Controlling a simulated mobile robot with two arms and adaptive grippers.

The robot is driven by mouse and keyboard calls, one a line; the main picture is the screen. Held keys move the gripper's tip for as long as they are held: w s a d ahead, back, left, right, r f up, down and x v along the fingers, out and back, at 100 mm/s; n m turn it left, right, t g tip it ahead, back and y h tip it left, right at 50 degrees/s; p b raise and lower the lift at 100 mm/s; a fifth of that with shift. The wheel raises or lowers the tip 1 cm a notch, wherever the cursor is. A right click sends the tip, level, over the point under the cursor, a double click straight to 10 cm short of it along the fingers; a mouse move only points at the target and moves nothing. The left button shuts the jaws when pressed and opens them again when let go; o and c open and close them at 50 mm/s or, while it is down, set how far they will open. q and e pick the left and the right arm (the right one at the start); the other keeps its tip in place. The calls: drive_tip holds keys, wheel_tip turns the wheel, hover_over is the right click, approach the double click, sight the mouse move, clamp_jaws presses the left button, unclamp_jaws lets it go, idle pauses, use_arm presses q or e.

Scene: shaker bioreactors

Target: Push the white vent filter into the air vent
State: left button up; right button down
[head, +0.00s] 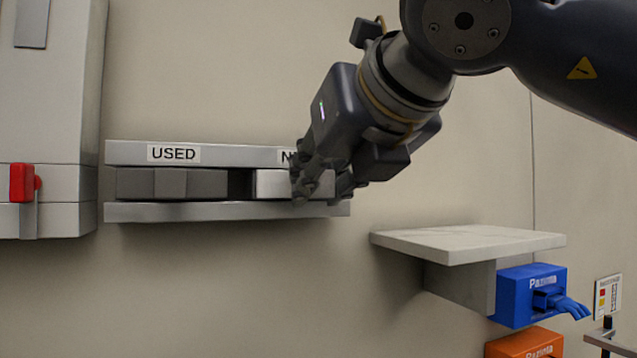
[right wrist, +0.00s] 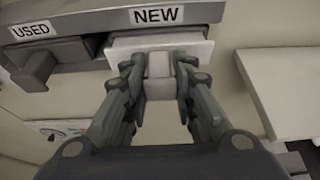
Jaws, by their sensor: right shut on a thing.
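The white vent filter (head: 272,184) sits in the NEW side of a grey two-bay rack (head: 225,211) on the wall. Its pale front and block-shaped handle also show in the right wrist view (right wrist: 159,66). My right gripper (head: 318,187) reaches it from the right and covers the filter's right part in the head view. In the right wrist view the two fingers (right wrist: 160,75) are shut on the handle, one on each side. No air vent can be made out for sure. My left gripper is not in view.
A dark grey filter (head: 170,184) fills the USED bay to the left. A grey cabinet (head: 60,130) with a red handle (head: 22,183) stands further left. A pale shelf (head: 468,243) juts out at the right, above blue (head: 515,297) and orange (head: 525,345) boxes.

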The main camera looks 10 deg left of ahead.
drive_tip(key=shift+s+d, duration=0.25)
drive_tip(key=shift+s, duration=0.1)
drive_tip(key=shift+s+d+b, duration=0.15)
drive_tip(key=shift+s+b, duration=0.05)
drive_tip(key=shift+b, duration=0.25)
drive_tip(key=shift+s+d+b, duration=0.25)
drive_tip(key=shift+s+b, duration=0.05)
drive_tip(key=shift+s, duration=0.1)
drive_tip(key=shift+s+d, duration=0.1)
drive_tip(key=shift+s+d+b, duration=0.3)
drive_tip(key=shift+s+b, duration=0.2)
drive_tip(key=shift+b, duration=0.05)
drive_tip(key=shift+s+d, duration=0.15)
drive_tip(key=shift+s, duration=0.05)
drive_tip(key=shift+s+d+b, duration=0.25)
drive_tip(key=shift+s+b, duration=0.15)
drive_tip(key=shift+b, duration=0.05)
drive_tip(key=shift+s+d+b, duration=0.35)
drive_tip(key=shift+s+d, duration=0.1)
drive_tip(key=shift+s, duration=0.2)
drive_tip(key=shift+s+d+b, duration=0.35)
drive_tip(key=shift+s+d, duration=0.05)
drive_tip(key=shift+s, duration=0.2)
